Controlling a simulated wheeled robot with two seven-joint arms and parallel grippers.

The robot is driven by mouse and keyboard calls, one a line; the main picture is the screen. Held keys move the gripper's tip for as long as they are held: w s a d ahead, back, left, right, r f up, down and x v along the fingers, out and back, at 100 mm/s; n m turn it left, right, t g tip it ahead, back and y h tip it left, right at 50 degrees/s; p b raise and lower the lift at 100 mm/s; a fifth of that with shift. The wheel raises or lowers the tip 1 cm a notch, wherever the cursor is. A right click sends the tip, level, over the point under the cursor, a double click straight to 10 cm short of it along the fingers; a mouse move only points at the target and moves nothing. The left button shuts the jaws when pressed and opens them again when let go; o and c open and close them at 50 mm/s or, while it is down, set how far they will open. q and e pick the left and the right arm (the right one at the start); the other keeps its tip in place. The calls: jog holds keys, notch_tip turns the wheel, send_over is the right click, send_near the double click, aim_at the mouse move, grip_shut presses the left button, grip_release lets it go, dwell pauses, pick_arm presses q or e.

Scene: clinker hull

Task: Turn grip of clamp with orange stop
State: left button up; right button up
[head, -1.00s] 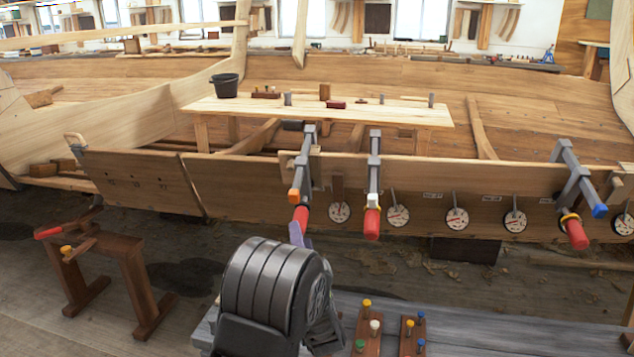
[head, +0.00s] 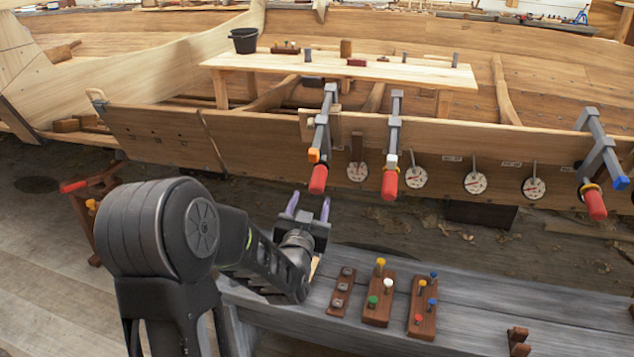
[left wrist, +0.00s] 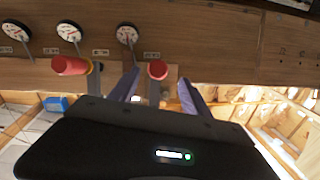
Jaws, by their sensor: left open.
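The clamp with the orange stop (head: 313,155) hangs on the upper edge of the plank, left of centre in the head view. Its red grip (head: 318,179) points down toward me. My left gripper (head: 309,206) is open and empty just below this grip, apart from it, purple fingers pointing at the plank. In the left wrist view, a red grip (left wrist: 157,69) appears between the two spread fingers (left wrist: 158,92), beyond their tips; its stop is hidden there. My right gripper is not in view.
A clamp with a white stop and red grip (head: 389,184) hangs close to the right. A blue-stop clamp (head: 595,203) is farther right. Round gauges (head: 474,183) line the plank. A grey bench (head: 480,310) with peg blocks (head: 378,298) lies below my gripper.

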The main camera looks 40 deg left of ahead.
aim_at(316, 190)
pick_arm(q)
jog(key=shift+s+d+r+n+h, duration=0.1)
jog(key=shift+s+d+n+h, duration=0.15)
jog(key=shift+s+n+h, duration=0.05)
jog(key=shift+w+a, duration=0.1)
jog(key=shift+w, duration=0.05)
jog(key=x, duration=0.7)
jog(key=shift+w+a, duration=0.1)
jog(key=shift+w, duration=0.15)
grip_shut()
dwell(0.5)
